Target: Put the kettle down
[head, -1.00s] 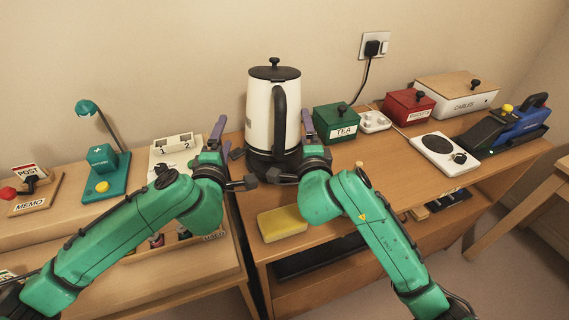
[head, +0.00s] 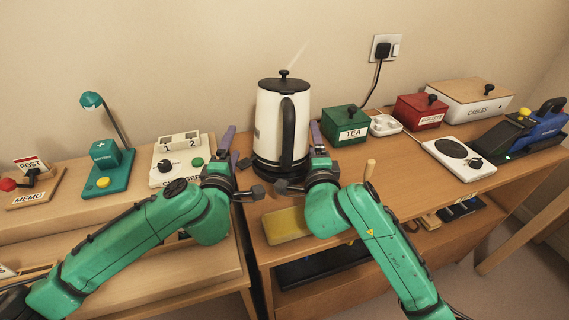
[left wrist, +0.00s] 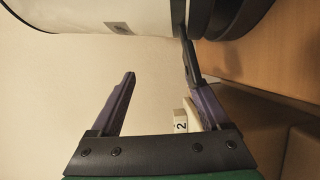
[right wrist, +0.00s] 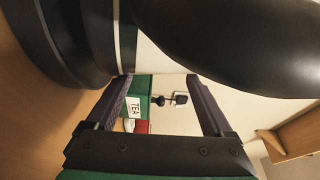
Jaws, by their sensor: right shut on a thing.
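The kettle (head: 268,125), cream white with a black lid and black handle, stands upright at the left end of the desk top. Its black bottom is at a dark round base; I cannot tell whether a small gap is left. My right gripper (head: 316,142) is at the kettle's right side and is shut on it; in the right wrist view its fingers (right wrist: 158,82) reach the kettle's body under the handle. My left gripper (head: 232,148) is at the kettle's left side. In the left wrist view its fingers (left wrist: 158,62) are spread with nothing between them, close to the kettle.
A charger unit (head: 178,165) and a lamp (head: 92,101) are on the left. A yellow sponge (head: 286,224) lies below in front.

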